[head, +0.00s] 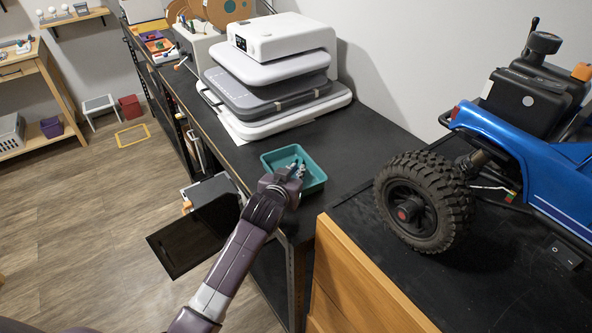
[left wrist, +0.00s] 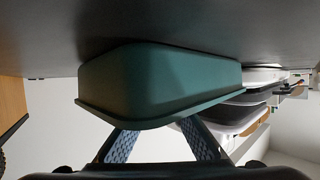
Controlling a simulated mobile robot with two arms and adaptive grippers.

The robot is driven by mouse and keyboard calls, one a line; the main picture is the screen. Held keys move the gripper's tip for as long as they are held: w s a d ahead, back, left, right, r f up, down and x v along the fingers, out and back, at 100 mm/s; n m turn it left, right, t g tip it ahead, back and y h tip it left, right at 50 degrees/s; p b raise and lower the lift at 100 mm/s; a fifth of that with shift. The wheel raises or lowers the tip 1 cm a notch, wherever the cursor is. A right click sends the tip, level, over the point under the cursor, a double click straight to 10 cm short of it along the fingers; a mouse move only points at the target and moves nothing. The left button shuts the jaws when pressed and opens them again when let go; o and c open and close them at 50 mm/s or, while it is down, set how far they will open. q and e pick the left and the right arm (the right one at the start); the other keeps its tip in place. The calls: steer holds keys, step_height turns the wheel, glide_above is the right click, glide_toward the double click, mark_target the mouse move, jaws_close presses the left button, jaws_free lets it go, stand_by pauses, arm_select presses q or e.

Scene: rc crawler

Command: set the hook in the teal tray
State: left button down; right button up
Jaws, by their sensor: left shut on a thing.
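The teal tray (head: 314,184) sits on the black bench top, close to its front edge. My left gripper (head: 295,170) reaches over the tray's near side, with its fingertips over the inside. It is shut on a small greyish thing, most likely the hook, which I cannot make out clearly. In the left wrist view the tray (left wrist: 155,85) appears upside down, and its wall hides the fingertips and what they hold. The two finger links of my left gripper (left wrist: 160,140) slope inward behind its rim. My right gripper is not in view.
A stack of white and grey devices (head: 270,80) stands on the bench behind the tray. A blue RC crawler (head: 540,150) with a big black tyre (head: 420,203) occupies the bench at right. A wooden panel (head: 355,285) edges that bench. Bare bench top lies right of the tray.

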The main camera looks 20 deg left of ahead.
arm_select(q)
steer(key=c, duration=2.3)
jaws_free()
steer(key=shift+c, duration=0.2)
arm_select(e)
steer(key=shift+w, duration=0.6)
arm_select(q)
steer(key=shift+s, duration=0.1)
steer(key=b+v, duration=0.1)
steer(key=v, duration=1.1)
steer(key=shift+r, duration=0.1)
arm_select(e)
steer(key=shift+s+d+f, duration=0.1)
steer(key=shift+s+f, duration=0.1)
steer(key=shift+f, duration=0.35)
